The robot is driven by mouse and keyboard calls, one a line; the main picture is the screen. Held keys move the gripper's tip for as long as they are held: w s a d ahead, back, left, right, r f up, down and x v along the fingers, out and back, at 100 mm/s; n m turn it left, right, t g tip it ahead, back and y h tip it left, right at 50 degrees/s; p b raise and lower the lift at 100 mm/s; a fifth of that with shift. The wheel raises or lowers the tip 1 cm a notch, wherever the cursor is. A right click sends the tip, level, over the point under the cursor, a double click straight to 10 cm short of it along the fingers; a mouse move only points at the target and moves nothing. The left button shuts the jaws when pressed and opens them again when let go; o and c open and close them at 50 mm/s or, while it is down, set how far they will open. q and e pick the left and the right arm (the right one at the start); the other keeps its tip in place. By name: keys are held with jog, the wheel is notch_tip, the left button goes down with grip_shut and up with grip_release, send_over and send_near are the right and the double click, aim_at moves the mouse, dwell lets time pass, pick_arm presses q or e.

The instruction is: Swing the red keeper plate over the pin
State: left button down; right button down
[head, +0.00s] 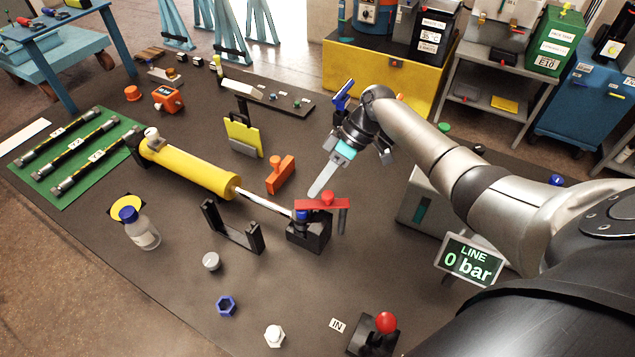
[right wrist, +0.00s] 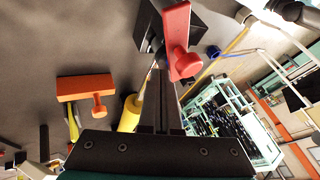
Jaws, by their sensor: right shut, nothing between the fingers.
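The red keeper plate (head: 335,204) with its red knob (head: 327,196) sits on top of the black block (head: 312,238) at the cylinder's rod end. A blue-topped pin (head: 301,215) shows just under the plate's left end; I cannot tell whether the plate fully covers it. A grey post hangs below the plate's right end. My right gripper (head: 315,191) is shut and empty, its tips just behind and above the plate. In the right wrist view, the shut fingers (right wrist: 163,105) point toward the plate (right wrist: 177,30) and its knob (right wrist: 187,62), overlapping its edge; contact is unclear. My left gripper is out of view.
The yellow cylinder (head: 190,168) lies left of the block, with a black bracket (head: 232,230) in front. An orange handle piece (head: 281,175) stands behind. A bottle (head: 141,230), loose caps and a red-knobbed lever (head: 385,323) stand nearer. The sign (head: 468,262) reads 0 bar.

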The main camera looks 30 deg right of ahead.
jog(key=b+v, duration=0.1)
jog(key=v, duration=1.4)
dwell(0.3)
